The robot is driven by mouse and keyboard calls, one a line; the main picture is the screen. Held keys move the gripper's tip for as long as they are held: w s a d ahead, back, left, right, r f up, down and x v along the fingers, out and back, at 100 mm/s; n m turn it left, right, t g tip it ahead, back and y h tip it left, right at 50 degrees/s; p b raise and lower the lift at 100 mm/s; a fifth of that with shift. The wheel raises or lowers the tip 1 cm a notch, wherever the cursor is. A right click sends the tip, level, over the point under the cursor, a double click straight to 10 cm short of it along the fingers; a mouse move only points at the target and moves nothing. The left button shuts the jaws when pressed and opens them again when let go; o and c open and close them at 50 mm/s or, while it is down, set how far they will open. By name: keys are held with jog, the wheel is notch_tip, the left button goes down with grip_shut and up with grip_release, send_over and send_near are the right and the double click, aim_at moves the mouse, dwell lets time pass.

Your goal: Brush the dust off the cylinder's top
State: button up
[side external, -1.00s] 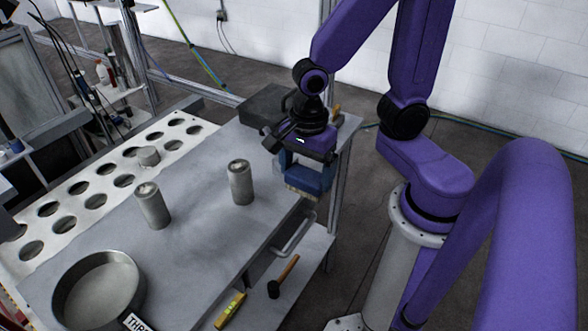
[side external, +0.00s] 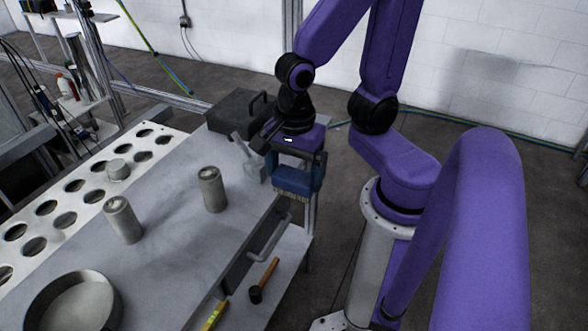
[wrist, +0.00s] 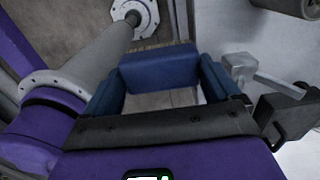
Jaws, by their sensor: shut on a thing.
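A grey cylinder (side external: 213,190) stands upright on the table, with a pale patch on its top. A second, similar cylinder (side external: 122,220) stands to its left, its top also pale and mottled. My gripper (side external: 293,180) is to the right of the nearer cylinder, past the table's right edge and apart from both. It is shut on a blue brush (wrist: 160,68), whose tan bristles (side external: 292,197) point down. In the wrist view the bristles show only as a thin strip beyond the blue block. Part of a grey cylinder (wrist: 296,6) shows at that view's top right.
A black case (side external: 235,112) with a handle and a grey fixture (side external: 246,157) are beside my gripper. A round pan (side external: 75,303) is in front. A hammer (side external: 264,279) lies on a lower shelf.

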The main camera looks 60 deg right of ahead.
jog(key=w+a+r, duration=0.1)
jog(key=w+r, duration=0.4)
jog(key=w, duration=0.4)
jog(key=w+a+r, duration=0.2)
jog(key=w+r, duration=0.3)
jog(key=w, duration=0.4)
jog(key=shift+s+d+f, duration=0.1)
jog(key=shift+f, duration=1.65)
jog(key=shift+s+d+f, duration=0.1)
jog(key=shift+f, duration=1.6)
jog(key=shift+a+f, duration=0.55)
jog(key=shift+f, duration=0.15)
jog(key=shift+c, duration=0.4)
jog(key=shift+s+a, duration=0.15)
jog(key=shift+a, duration=1.45)
jog(key=shift+w+d, duration=0.2)
jog(key=shift+d, duration=1.85)
notch_tip(320, 180, up, 8)
jog(key=shift+r, duration=0.15)
